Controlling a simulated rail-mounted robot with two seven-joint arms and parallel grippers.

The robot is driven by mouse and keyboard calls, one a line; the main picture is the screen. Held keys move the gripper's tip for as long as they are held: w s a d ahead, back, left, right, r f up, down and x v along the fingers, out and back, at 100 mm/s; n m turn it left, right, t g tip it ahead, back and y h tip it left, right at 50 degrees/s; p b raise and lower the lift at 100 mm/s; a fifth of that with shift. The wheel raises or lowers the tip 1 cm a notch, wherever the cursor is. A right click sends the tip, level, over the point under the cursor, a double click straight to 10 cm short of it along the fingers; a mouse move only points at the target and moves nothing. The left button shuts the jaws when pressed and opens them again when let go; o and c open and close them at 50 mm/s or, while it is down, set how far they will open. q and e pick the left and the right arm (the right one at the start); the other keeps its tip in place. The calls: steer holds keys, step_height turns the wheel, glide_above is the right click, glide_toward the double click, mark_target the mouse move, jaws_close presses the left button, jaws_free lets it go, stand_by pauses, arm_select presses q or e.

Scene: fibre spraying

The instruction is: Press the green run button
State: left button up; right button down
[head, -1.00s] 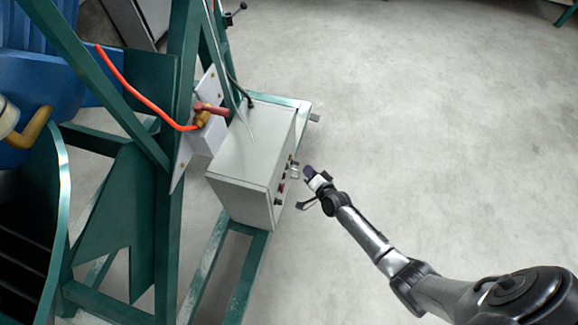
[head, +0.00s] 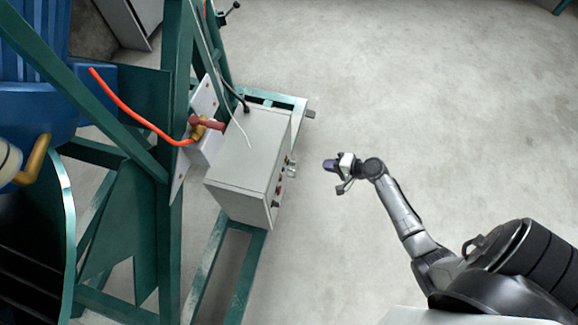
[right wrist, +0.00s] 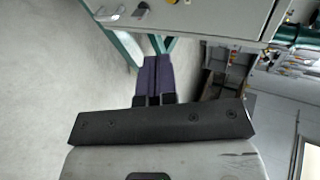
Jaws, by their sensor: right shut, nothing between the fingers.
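A grey control box (head: 245,165) stands on the green frame in the head view. Its right-hand face carries a column of small controls (head: 281,188), seen edge-on, with a red one among them. I cannot make out the green run button. My right gripper (head: 328,165) is to the right of this face, apart from it, with its dark purple fingers pointing left towards it. In the right wrist view the fingers (right wrist: 157,66) are together and empty, and the box's grey face (right wrist: 215,14) fills the top, with a few controls near the top edge. My left gripper is out of view.
Green frame posts (head: 172,150) stand left of the box. A red-handled brass valve (head: 204,125) with an orange hose (head: 130,112) is beside it. A blue machine (head: 35,100) is at the far left. The concrete floor (head: 420,80) to the right is clear.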

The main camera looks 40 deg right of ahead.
steer(key=shift+s+a+n+g+y, duration=0.3)
steer(key=shift+a+n+y, duration=0.15)
steer(key=shift+a+n, duration=0.1)
steer(key=shift+s+a+n+g+y, duration=0.3)
steer(key=shift+a+n+y, duration=0.15)
steer(key=shift+a+n, duration=0.1)
steer(key=shift+d, duration=0.1)
steer(key=shift+w+f, duration=0.1)
steer(key=b, duration=0.7)
glide_toward(284, 169)
steer(key=x, duration=0.7)
steer(key=shift+d+f, duration=0.2)
steer(key=shift+f, duration=0.3)
